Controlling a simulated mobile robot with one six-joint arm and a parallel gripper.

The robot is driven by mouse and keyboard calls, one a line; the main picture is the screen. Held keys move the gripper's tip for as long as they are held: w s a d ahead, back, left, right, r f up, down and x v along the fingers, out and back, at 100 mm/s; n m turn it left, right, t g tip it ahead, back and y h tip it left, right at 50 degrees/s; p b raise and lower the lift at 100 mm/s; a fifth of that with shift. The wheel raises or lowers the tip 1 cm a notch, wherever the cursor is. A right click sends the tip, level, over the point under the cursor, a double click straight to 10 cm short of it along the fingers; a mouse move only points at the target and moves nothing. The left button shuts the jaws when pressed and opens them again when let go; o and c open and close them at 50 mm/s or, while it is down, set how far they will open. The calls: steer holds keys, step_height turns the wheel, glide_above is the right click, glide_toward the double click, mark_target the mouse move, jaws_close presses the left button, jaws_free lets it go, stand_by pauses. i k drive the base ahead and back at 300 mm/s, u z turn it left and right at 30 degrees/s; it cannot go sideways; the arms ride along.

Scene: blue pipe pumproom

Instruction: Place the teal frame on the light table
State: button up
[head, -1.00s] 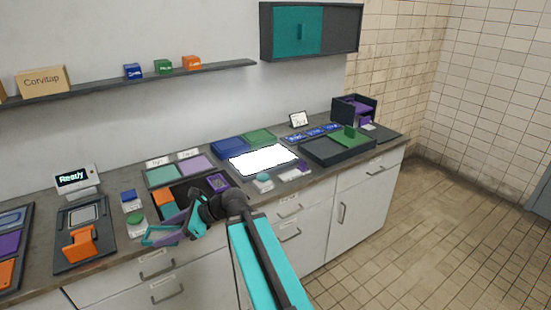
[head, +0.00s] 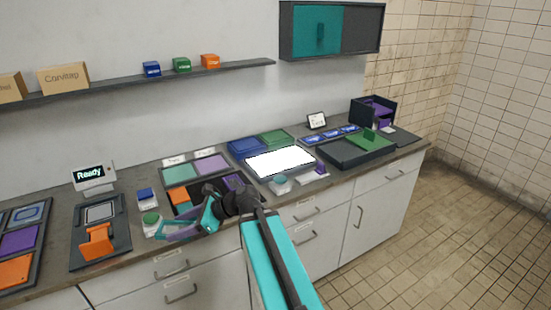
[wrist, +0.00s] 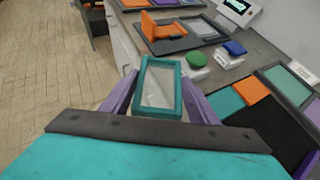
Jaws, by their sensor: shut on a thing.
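My gripper (wrist: 157,78) has purple fingers and is shut on the teal frame (wrist: 179,95), a rectangular border around a pale, see-through middle. The fingers grip its two long sides in the wrist view. In the head view my gripper (head: 186,226) holds the frame (head: 167,237) near the counter's front edge, left of and nearer than the light table. The light table (head: 280,161) is a glowing white panel with a dark rim, lying on the counter with its top bare. My wrist hides part of the dark tray behind the gripper.
A teal button (head: 281,181) sits before the light table. Blue and green trays (head: 247,147) lie behind it. A black tray with a green piece (head: 365,144) is on its right.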

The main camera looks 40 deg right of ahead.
mark_target(280, 160)
steer(key=i, duration=0.9)
steer(key=z, duration=0.05)
